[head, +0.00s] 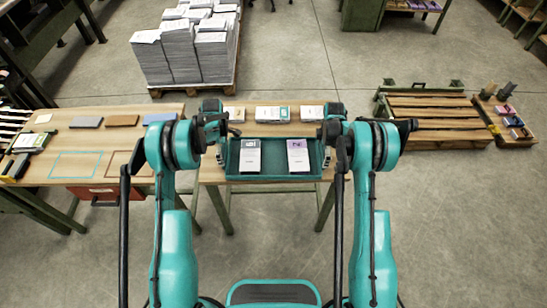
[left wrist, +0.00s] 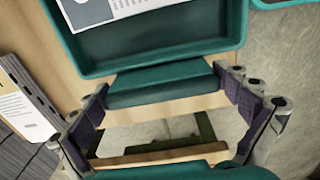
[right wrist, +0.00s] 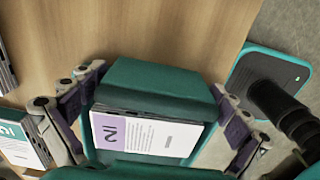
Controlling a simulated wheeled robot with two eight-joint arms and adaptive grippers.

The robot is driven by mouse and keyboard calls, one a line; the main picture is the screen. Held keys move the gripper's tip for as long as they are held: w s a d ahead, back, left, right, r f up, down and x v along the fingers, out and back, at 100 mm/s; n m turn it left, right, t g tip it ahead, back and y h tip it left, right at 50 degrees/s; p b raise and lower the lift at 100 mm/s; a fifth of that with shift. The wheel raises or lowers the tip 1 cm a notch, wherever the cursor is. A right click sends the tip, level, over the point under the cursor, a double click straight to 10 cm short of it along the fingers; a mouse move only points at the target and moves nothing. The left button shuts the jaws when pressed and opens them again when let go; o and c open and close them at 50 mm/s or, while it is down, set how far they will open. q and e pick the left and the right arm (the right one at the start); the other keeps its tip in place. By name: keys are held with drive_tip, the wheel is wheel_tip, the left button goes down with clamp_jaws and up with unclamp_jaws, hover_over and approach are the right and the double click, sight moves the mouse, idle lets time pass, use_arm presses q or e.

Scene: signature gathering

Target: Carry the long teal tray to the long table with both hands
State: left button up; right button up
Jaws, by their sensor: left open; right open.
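The long teal tray (head: 274,178) lies on a wooden table, with two booklets in it. My left gripper (head: 214,128) is at its left end, open, and in the left wrist view a teal end handle (left wrist: 165,85) lies between the spread fingers. My right gripper (head: 331,130) is at its right end, open, and in the right wrist view the other end handle (right wrist: 155,78) lies between the fingers. Neither gripper is closed on the tray. The longer wooden table (head: 60,172) stands at the left. In the head view my grippers partly hide the tray ends.
Several paper stacks (head: 276,114) lie along the far edge of the tray's table (head: 212,172). The left table holds coloured blocks (head: 122,121) and drawn outlines. A tall paper pile (head: 185,55) stands behind, and a wooden pallet (head: 432,118) lies at right. The floor in front is clear.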

use_arm(q)
drive_tip(key=c, duration=1.5)
use_arm(e)
drive_tip(key=c, duration=1.5)
use_arm(q)
drive_tip(key=shift+o, duration=0.2)
use_arm(e)
drive_tip(key=shift+o, duration=0.2)
use_arm(q)
drive_tip(key=shift+r, duration=0.15)
use_arm(e)
drive_tip(key=shift+r, duration=0.1)
